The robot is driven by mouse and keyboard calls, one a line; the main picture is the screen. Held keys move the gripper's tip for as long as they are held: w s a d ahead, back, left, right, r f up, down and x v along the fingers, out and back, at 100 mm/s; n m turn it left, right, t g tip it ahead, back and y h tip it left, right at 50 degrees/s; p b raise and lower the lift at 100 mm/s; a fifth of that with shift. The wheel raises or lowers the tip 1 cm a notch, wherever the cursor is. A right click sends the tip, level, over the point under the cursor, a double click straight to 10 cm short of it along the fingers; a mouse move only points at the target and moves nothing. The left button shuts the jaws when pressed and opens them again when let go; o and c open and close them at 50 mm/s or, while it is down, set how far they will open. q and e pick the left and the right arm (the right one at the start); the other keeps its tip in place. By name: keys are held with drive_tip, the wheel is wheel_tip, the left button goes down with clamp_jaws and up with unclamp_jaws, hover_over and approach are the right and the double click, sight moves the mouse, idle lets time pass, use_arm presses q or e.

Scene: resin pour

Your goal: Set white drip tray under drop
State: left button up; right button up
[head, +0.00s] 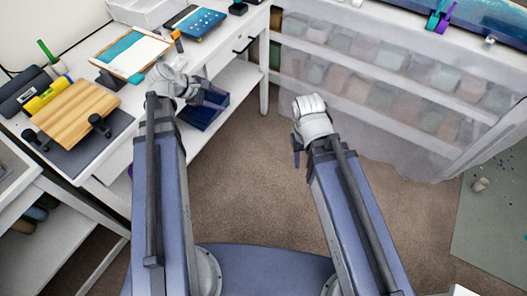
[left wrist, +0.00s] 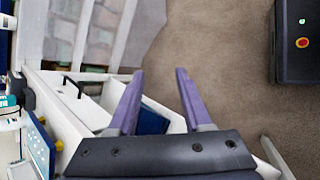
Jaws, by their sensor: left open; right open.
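A pale-rimmed flat piece with white and teal areas (head: 130,55) lies on the white desk; I cannot tell whether it is the white drip tray. A white box-like object (head: 140,12) stands at the desk's back. No falling drop is discernible. My left gripper (head: 212,98) is open and empty beside the desk's front edge, above a dark blue bin on the low shelf. In the left wrist view its purple fingers (left wrist: 160,95) are spread with nothing between. My right gripper (head: 297,152) is open above the brown floor, away from the desk.
A wooden board (head: 72,113) with black clamps lies on the desk's near end, beside a yellow level-like tool (head: 46,96). A blue panel (head: 196,23) lies farther back. The dark blue bin (head: 203,113) is low. Translucent sheeting (head: 400,85) covers shelves at right. Central floor is clear.

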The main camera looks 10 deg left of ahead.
use_arm(q)
drive_tip(key=s+d+f+m+g+y, duration=0.2)
drive_tip(key=s+d+m+y, duration=0.1)
drive_tip(key=s+d+m, duration=0.4)
drive_tip(key=s+d+f+m+g+y, duration=0.3)
drive_tip(key=s+d+m, duration=0.5)
drive_tip(key=m, duration=0.6)
drive_tip(key=shift+s+d+y, duration=0.3)
drive_tip(key=shift+d+y, duration=0.4)
drive_tip(key=shift+d, duration=0.45)
drive_tip(key=shift+r, duration=0.1)
